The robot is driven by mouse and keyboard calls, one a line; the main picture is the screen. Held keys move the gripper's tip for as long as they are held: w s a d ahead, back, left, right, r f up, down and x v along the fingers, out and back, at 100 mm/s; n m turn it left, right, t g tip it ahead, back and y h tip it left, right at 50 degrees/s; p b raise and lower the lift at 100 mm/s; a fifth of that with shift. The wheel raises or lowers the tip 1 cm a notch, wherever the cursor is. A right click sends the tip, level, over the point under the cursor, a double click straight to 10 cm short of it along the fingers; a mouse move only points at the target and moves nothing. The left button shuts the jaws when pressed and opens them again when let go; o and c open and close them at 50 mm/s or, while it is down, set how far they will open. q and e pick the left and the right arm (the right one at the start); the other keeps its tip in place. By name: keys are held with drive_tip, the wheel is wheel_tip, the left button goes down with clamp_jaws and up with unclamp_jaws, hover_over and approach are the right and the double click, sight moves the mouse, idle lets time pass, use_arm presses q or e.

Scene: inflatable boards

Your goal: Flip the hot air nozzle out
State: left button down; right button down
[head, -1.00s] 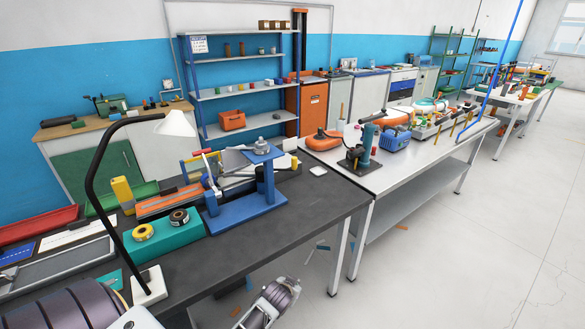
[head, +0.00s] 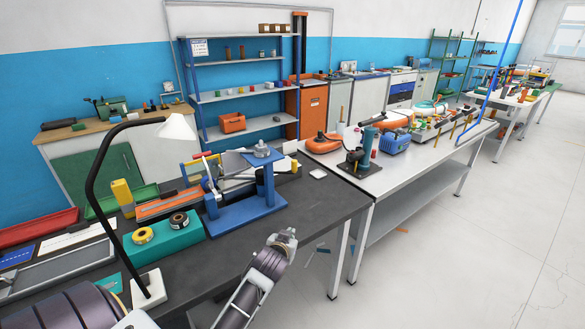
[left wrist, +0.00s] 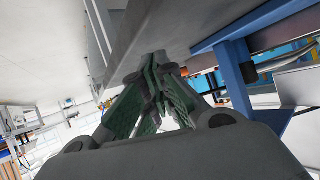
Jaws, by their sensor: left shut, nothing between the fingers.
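I cannot single out the hot air nozzle for certain. A bench device with a teal column (head: 364,148) and a dark barrel on top stands on a dark base on the light table. My right gripper does not show.
The black bench (head: 325,197) also carries a desk lamp (head: 98,170), a teal block with tape rolls (head: 165,241) and trays. The light table (head: 420,152) to its right holds an orange tool (head: 323,142) and a blue machine (head: 395,143). The floor at right is open.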

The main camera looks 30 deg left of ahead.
use_arm(q)
drive_tip(key=w+a+r+n+t+y, duration=0.1)
drive_tip(key=w+a+r+t, duration=0.1)
drive_tip(key=r, duration=0.4)
drive_tip(key=w+a+r+n+t+y, duration=0.1)
drive_tip(key=w+a+r+t, duration=0.2)
drive_tip(key=w+r, duration=0.3)
drive_tip(key=shift+a+r+y, duration=0.4)
drive_tip(key=shift+a+r, duration=0.1)
drive_tip(key=shift+a, duration=0.35)
drive_tip(key=shift+w, duration=0.25)
approach(294, 163)
drive_tip(key=shift+p+x, duration=0.5)
drive_tip(key=shift+x, duration=3)
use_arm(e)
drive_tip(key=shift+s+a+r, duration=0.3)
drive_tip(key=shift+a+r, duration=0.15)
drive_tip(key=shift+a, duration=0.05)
use_arm(q)
drive_tip(key=shift+w, duration=0.1)
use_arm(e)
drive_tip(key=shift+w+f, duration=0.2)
